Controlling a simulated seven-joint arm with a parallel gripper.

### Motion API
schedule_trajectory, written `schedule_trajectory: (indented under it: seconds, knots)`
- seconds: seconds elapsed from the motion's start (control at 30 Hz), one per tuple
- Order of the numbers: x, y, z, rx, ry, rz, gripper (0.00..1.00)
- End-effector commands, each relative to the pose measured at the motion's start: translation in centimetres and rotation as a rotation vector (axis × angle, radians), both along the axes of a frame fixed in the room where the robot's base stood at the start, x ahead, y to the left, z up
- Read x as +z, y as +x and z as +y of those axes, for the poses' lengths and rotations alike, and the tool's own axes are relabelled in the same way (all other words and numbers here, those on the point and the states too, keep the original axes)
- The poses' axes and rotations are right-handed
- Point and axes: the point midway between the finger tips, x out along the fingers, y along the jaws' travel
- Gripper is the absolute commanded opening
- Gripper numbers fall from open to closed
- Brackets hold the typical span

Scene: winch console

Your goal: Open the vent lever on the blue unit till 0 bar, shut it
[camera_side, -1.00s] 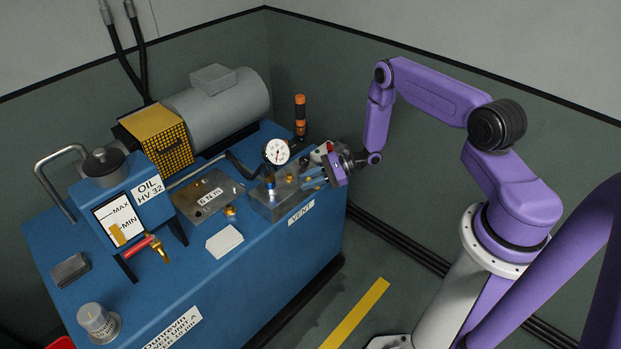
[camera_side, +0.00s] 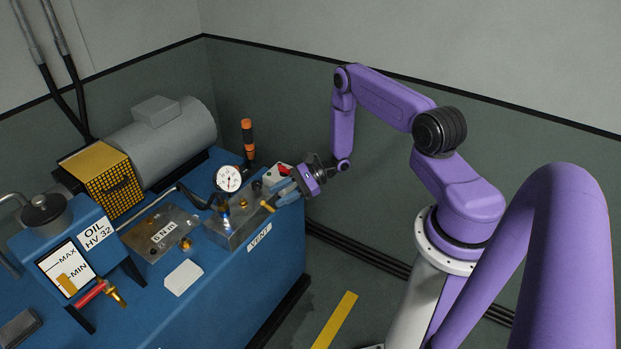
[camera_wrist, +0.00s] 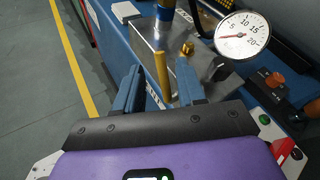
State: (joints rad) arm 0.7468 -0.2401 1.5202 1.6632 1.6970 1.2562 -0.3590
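The blue unit (camera_side: 215,295) stands at left in the side view, with a grey metal block behind the VENT label (camera_side: 259,238). A brass vent lever (camera_side: 267,207) sticks out from the block; in the wrist view the lever (camera_wrist: 161,74) stands between my fingers. My gripper (camera_side: 279,192) is at the block's right end. In the wrist view my gripper (camera_wrist: 158,80) is open, with a gap on each side of the lever. The gauge (camera_side: 229,179) is behind the block. In the wrist view the gauge (camera_wrist: 243,35) has its needle pointing left, near or just below 5.
A black handle with orange bands (camera_side: 247,138) rises behind the gauge. A box with red and green buttons (camera_wrist: 280,141) is right of my gripper. A second block with a label (camera_side: 160,235) and an oil tank (camera_side: 75,245) are farther left. Floor in front is clear.

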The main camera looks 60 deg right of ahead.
Motion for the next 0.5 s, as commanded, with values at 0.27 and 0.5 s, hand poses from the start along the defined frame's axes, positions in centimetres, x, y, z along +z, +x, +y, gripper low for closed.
schedule_trajectory:
  seconds: [0.27,0.5]
  knots:
    - [1.9,-3.3,-4.8,-0.005,-0.001,-0.001,0.39]
    - [3.2,-5.5,-7.8,-0.003,0.000,0.000,0.39]
